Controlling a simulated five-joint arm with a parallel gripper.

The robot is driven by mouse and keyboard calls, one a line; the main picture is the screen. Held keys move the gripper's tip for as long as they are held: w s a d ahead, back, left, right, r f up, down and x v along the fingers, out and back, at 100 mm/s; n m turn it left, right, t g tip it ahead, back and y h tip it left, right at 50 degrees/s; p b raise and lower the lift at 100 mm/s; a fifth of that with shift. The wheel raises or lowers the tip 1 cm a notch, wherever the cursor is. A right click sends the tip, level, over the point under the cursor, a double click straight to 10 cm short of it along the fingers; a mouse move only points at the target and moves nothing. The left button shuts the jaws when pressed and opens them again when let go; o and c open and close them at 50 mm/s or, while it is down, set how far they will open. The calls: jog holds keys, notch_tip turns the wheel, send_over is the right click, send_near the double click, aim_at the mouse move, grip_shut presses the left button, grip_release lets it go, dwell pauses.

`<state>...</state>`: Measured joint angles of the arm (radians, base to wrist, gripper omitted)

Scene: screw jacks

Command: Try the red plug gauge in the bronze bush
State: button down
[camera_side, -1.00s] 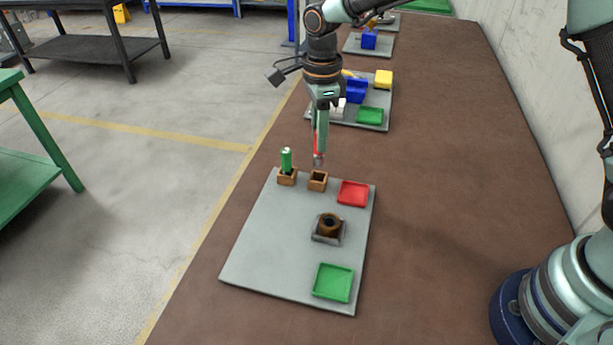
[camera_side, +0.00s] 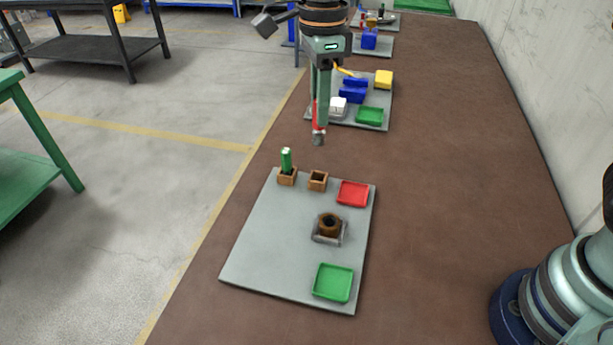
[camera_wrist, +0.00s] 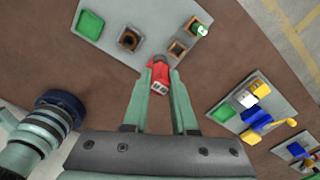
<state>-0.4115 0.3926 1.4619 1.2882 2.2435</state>
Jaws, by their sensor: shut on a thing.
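My gripper (camera_side: 320,128) is shut on the red plug gauge (camera_side: 319,137), which hangs upright with its grey lower end clear of the board. In the wrist view the red gauge (camera_wrist: 159,76) sits between my fingertips. The bronze bush (camera_side: 329,224) stands in a grey square holder on the grey board, its dark bore facing up; it also shows in the wrist view (camera_wrist: 129,40). The green plug gauge (camera_side: 287,160) stands in a wooden block at the board's far left. The wooden block (camera_side: 317,181) beside it is empty, below the held gauge.
A red tray (camera_side: 353,194) lies at the board's far right and a green tray (camera_side: 333,283) at its near right. Another board with blue, white, yellow and green pieces (camera_side: 356,90) is behind. The bench right of the grey board (camera_side: 262,255) is clear.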

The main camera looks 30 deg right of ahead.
jog(key=s+a+f, duration=0.2)
jog(key=s+f, duration=0.4)
jog(key=s, duration=0.1)
jog(key=shift+s, duration=0.35)
jog(key=shift+f, duration=0.15)
jog(key=shift+f, duration=2.4)
jog(key=shift+f, duration=0.85)
jog(key=shift+r, duration=0.7)
jog(key=shift+f, duration=0.8)
dwell(1.5)
jog(key=shift+r, duration=0.15)
jog(key=shift+r, duration=0.6)
